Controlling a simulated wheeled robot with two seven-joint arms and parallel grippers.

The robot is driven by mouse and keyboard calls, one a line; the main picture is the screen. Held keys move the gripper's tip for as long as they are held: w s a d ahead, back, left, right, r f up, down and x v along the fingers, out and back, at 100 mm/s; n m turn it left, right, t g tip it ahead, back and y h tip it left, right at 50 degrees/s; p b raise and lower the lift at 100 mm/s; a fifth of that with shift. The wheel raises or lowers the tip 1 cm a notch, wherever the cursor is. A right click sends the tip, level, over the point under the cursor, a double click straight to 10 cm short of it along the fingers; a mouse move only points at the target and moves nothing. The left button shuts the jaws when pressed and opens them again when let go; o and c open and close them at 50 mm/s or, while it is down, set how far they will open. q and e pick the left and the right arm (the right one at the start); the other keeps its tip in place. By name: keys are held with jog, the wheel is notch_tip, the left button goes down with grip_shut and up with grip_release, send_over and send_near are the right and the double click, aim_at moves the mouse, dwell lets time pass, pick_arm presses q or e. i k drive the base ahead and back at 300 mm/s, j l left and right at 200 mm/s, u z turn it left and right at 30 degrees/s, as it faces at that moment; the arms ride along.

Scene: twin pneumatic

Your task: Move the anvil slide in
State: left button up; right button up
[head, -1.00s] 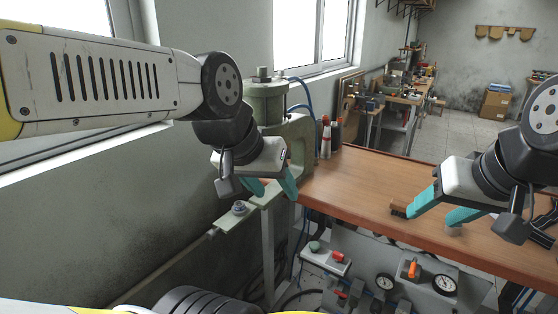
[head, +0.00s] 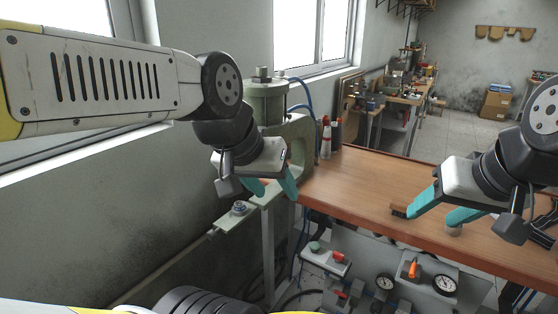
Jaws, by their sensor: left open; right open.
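The anvil slide appears to be the pale green rail (head: 228,222) that sticks out to the lower left from the green press (head: 268,100). A small round metal piece (head: 239,208) sits on the rail. My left gripper (head: 275,190) has its teal fingers apart and empty, in front of the press and above the rail. It hides part of the press's lower opening. My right gripper (head: 437,220) has its teal fingers apart over the wooden bench top, close to a small brown block or brush and a small grey cylinder.
The wooden bench (head: 350,185) stands right of the press, mostly clear in the middle. Bottles (head: 326,140) stand beside the press.

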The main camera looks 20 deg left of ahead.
aim_at(228, 222)
jog(key=u, duration=1.35)
